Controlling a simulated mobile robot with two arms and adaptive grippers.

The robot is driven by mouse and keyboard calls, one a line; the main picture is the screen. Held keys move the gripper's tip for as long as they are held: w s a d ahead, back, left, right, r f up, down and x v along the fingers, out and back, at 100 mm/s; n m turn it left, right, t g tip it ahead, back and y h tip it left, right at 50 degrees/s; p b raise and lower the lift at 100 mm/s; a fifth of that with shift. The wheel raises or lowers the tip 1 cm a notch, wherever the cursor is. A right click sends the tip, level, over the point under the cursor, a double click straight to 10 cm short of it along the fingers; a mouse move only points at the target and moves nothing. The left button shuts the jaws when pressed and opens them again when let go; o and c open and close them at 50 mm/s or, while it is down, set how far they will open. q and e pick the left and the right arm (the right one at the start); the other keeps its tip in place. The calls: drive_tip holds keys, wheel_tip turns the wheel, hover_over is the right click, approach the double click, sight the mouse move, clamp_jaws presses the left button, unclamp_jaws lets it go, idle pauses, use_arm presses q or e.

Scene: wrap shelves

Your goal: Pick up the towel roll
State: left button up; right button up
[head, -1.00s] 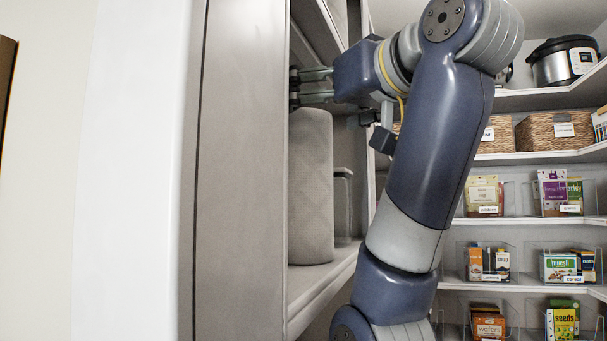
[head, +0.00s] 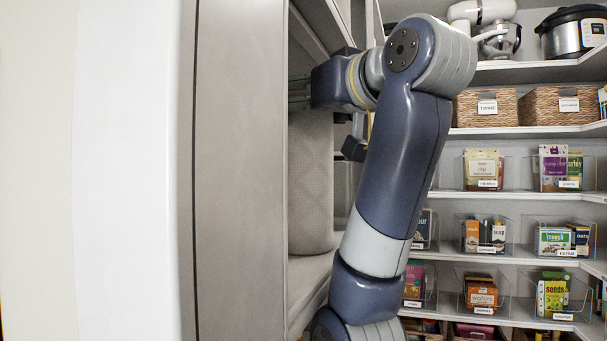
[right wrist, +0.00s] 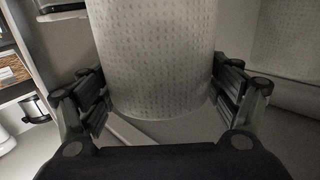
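The towel roll (head: 311,190) is a tall, pale, patterned cylinder. It stands upright on a shelf behind a large grey panel, which hides its left part in the head view. My right gripper (head: 299,92) is at the roll's upper end there, its fingertips partly hidden by the panel. In the right wrist view the towel roll (right wrist: 158,55) lies between the two spread fingers of my right gripper (right wrist: 160,92). One finger is on each side, close to the roll; firm contact cannot be made out. My left gripper is not in view.
The grey panel (head: 240,170) stands immediately left of the roll. The shelf (head: 312,280) below it runs along the panel. Shelves with baskets (head: 485,107), clear bins and a cooker (head: 573,32) fill the right side.

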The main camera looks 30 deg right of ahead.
drive_tip(key=c, duration=0.9)
